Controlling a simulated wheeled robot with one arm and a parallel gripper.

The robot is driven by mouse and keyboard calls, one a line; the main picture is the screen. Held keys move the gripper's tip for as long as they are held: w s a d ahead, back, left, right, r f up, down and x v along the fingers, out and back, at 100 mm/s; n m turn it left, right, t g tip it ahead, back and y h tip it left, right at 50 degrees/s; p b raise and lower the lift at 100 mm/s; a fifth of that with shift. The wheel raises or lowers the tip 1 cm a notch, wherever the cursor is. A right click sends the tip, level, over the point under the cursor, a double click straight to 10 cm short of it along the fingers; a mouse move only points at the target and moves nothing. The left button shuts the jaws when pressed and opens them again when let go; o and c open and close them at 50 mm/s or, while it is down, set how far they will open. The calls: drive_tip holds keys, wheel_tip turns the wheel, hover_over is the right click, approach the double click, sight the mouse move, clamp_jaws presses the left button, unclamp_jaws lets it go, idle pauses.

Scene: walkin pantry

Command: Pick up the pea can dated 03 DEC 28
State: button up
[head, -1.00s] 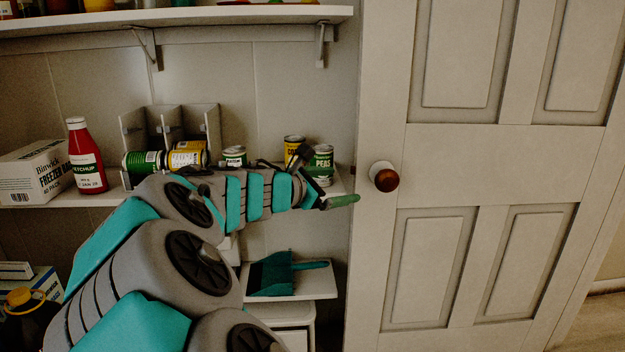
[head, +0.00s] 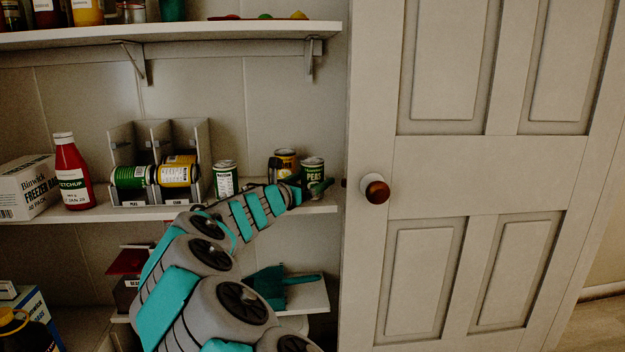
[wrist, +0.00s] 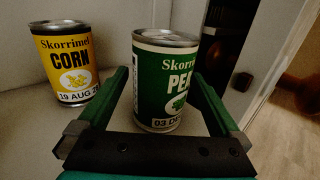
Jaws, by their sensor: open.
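A green and white pea can (wrist: 165,85) stands upright in the wrist view, its lower label reading "03 D…", the rest cut off by the curve. It also shows in the head view (head: 312,172) at the right end of the middle shelf. My gripper (wrist: 167,92) is open, with one green finger on each side of the can; I cannot tell whether they touch it. In the head view my gripper (head: 302,190) is in front of the can's lower part. A yellow corn can (wrist: 70,62) dated 19 AUG stands to the left, outside the fingers.
Another green can (head: 225,179) stands alone on the middle shelf (head: 110,214). A rack (head: 158,203) holds lying pea and corn cans. A door (head: 440,170) is close on the right.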

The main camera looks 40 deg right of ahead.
sight(319, 177)
drive_tip(key=shift+x, duration=1.55)
drive_tip(key=shift+f, duration=0.1)
clamp_jaws()
